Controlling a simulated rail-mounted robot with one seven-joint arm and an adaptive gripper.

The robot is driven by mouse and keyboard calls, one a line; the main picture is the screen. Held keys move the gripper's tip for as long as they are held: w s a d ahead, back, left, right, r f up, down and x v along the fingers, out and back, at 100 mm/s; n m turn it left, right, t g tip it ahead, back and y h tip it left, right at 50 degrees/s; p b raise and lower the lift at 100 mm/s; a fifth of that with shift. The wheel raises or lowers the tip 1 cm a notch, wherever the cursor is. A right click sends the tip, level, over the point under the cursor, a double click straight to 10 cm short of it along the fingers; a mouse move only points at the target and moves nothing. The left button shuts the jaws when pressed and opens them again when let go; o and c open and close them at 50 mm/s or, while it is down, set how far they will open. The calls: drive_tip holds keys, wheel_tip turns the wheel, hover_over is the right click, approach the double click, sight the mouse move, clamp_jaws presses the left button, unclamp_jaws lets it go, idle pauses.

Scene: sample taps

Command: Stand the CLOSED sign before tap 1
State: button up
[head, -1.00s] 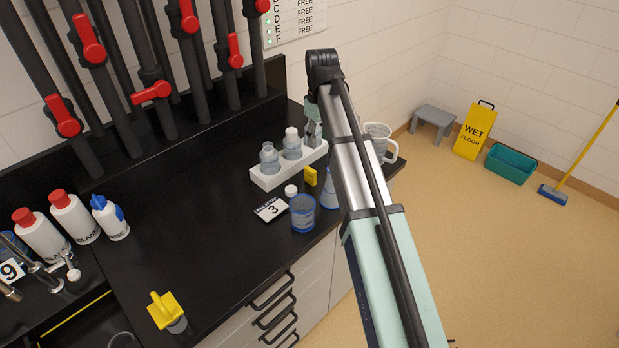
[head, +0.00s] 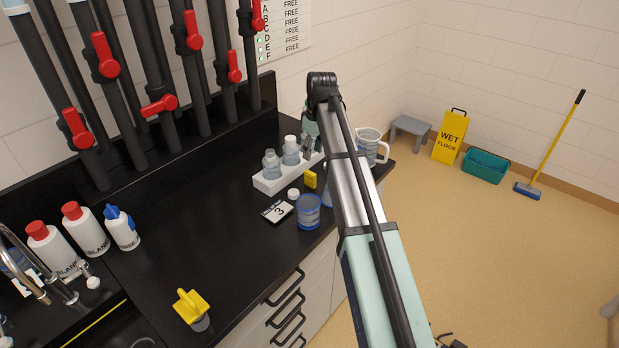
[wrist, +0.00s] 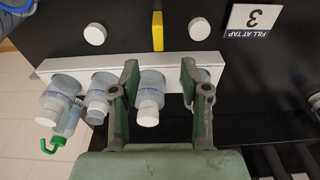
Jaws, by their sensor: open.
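No word CLOSED is readable in either view. A small yellow block-like piece (head: 310,179), possibly the sign, stands at the near side of the white rack (head: 268,187); it shows as a narrow yellow strip in the wrist view (wrist: 157,31). My gripper (wrist: 160,76) is open over the rack, with a capped sample bottle (wrist: 149,92) between its fingers; contact cannot be told. The head view mostly hides the gripper behind my arm. Black pipes with red-handled taps (head: 160,106) rise behind the counter; I cannot tell which is tap 1.
A FILL AT TAP 3 card (head: 277,211), a blue-banded cup (head: 308,212) and a jug (head: 368,145) are near the rack. White bottles (head: 84,230) stand left by the sink. A yellow-handled item (head: 191,306) sits at the front. Mid-counter is clear.

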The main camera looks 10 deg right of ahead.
sight(310, 172)
drive_tip(key=f, duration=0.2)
drive_tip(key=f+p, duration=0.1)
drive_tip(key=f, duration=0.2)
drive_tip(key=shift+w+a+f, duration=0.2)
drive_tip(key=shift+w+f, duration=0.05)
drive_tip(key=shift+f, duration=0.1)
drive_tip(key=shift+w+a+f+p, duration=0.1)
drive_tip(key=shift+w+f+p, duration=0.1)
drive_tip(key=shift+f+p, duration=0.85)
drive_tip(key=shift+w+f+p, duration=0.15)
drive_tip(key=shift+f+p, duration=0.25)
drive_tip(key=shift+f, duration=1.15)
clamp_jaws()
